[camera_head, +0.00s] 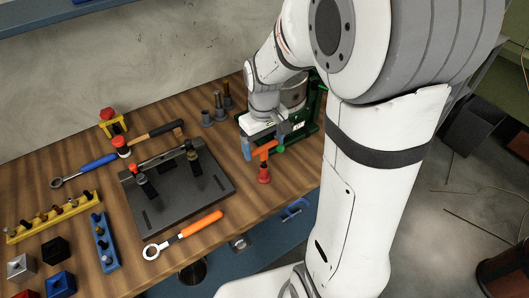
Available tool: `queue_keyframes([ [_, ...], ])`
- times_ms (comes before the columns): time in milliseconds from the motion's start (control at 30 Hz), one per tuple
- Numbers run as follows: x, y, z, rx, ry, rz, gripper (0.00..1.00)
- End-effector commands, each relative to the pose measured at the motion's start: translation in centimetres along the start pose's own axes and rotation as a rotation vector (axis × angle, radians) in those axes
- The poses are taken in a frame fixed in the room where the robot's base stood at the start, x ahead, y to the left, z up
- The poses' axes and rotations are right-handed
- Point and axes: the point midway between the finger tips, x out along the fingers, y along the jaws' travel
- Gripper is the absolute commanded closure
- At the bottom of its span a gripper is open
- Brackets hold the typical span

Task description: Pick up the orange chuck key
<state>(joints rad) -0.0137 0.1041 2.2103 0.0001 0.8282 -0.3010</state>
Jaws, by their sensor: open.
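An orange piece that looks like the chuck key (264,149) is on the right part of the wooden bench, just below my gripper. It seems to stand upright above a red-orange base (264,175); I cannot tell whether the two are joined. My gripper (265,147) is open, pointing down, with its fingers around or just in front of the orange piece. The gripper body hides what is behind it, and contact cannot be told.
A green frame (312,112) stands close behind my gripper. Grey posts (218,106) stand to its left. A dark plate with clamps (160,205) and an orange-handled wrench (184,235) lie left. The bench's front edge is near.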

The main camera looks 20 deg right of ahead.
Motion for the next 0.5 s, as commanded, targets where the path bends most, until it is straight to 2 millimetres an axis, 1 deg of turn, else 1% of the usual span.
queue_keyframes([
  [167, 1.1, 0.0, 0.0, 0.001, -0.003, -0.001, 0.18],
  [367, 3.7, 0.2, -0.4, 0.001, -0.005, -0.001, 0.18],
  [400, 4.3, 0.2, -0.4, 0.001, -0.004, -0.001, 0.18],
  [500, 5.3, 0.2, -0.5, 0.001, -0.001, 0.0, 0.18],
])
